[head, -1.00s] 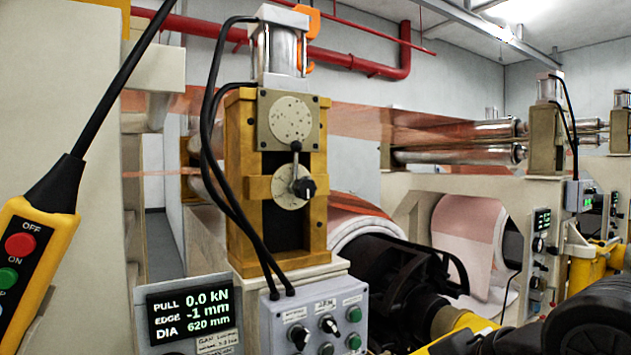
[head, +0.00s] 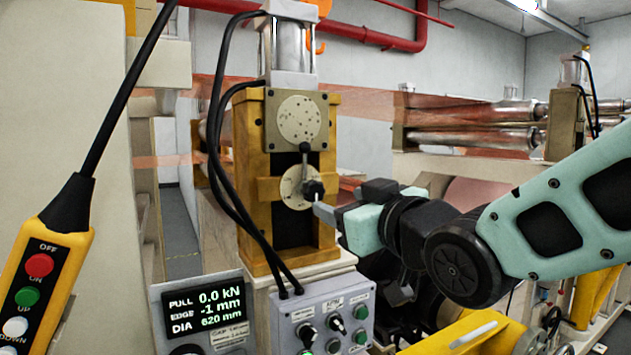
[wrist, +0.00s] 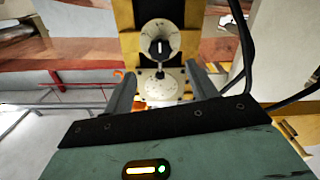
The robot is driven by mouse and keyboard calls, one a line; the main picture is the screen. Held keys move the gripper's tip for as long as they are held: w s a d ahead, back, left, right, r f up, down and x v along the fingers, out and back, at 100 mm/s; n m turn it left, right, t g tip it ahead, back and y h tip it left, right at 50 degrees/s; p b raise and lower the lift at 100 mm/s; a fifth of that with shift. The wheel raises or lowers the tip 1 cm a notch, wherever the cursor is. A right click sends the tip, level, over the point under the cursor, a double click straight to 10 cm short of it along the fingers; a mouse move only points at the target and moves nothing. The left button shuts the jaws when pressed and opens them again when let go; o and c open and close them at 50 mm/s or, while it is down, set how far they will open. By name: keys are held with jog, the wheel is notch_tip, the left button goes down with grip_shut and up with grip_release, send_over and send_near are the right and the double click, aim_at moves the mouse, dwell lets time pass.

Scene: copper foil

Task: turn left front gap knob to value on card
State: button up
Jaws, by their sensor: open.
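The black gap knob (head: 313,190) sits on a round pale dial on the yellow roll stand (head: 250,150). A short lever hangs above it from a speckled dial plate (head: 299,118). My gripper (head: 326,206) reaches in from the right, its fingertips close to the knob. In the wrist view the knob (wrist: 160,46) lies ahead of the two spread fingers, roughly centred between them, and my gripper (wrist: 163,82) is open and empty. A card (head: 230,336) beside the display has writing too small to read. The knob's exact setting is not legible.
A display (head: 203,312) reads 0.0 kN, -1 mm, 620 mm. A grey switch box (head: 325,318) stands below the stand. Black cables (head: 218,130) loop down the stand's left side. A yellow pendant (head: 45,270) hangs at the left.

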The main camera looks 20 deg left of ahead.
aim_at(316, 193)
jog(key=p+x, duration=0.4)
jog(key=x, duration=0.4)
jog(key=shift+w+a+r, duration=0.1)
jog(key=shift+w, duration=0.1)
jog(key=shift+w+a+p, duration=0.3)
jog(key=shift+w+a, duration=0.15)
jog(key=shift+a, duration=0.15)
jog(key=c, duration=1)
